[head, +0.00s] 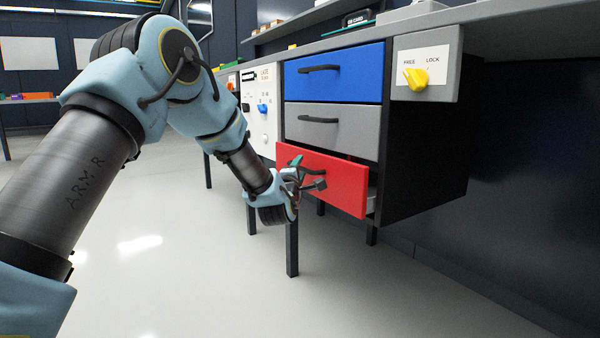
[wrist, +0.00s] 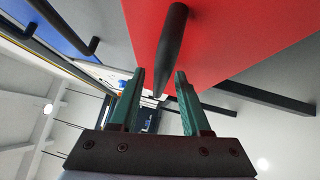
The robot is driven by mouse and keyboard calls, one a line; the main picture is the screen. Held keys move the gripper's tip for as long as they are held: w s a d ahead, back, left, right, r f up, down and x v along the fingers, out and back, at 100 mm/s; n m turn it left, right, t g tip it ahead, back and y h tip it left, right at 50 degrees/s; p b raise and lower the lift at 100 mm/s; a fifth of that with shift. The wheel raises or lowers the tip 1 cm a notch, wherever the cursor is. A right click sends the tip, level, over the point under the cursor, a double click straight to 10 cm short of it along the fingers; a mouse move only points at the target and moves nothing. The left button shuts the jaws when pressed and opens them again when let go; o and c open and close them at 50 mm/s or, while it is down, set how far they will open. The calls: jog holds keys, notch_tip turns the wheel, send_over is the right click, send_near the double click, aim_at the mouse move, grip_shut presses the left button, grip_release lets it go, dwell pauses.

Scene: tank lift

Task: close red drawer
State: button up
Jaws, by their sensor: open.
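The red drawer (head: 345,186) is the lowest of three in the cabinet and stands partly pulled out, with its grey side showing at the right. Its dark bar handle (head: 310,171) is partly hidden by my gripper in the head view. My gripper (head: 308,174) is at the handle, in front of the drawer's left part. In the wrist view, my gripper (wrist: 160,88) is open, with the two green fingers apart. The dark handle (wrist: 172,45) runs lengthwise toward the gap between them, with the red drawer front (wrist: 230,40) behind. I cannot tell whether the fingers touch it.
Above are a grey drawer (head: 335,133) and a blue drawer (head: 335,73), both seemingly closed. A panel with a yellow knob (head: 416,79), marked FREE and LOCK, is at the upper right. A table leg (head: 292,248) stands below. The floor (head: 180,270) in front is clear.

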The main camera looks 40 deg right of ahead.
jog(key=shift+c, duration=0.2)
grip_shut()
dwell(1.3)
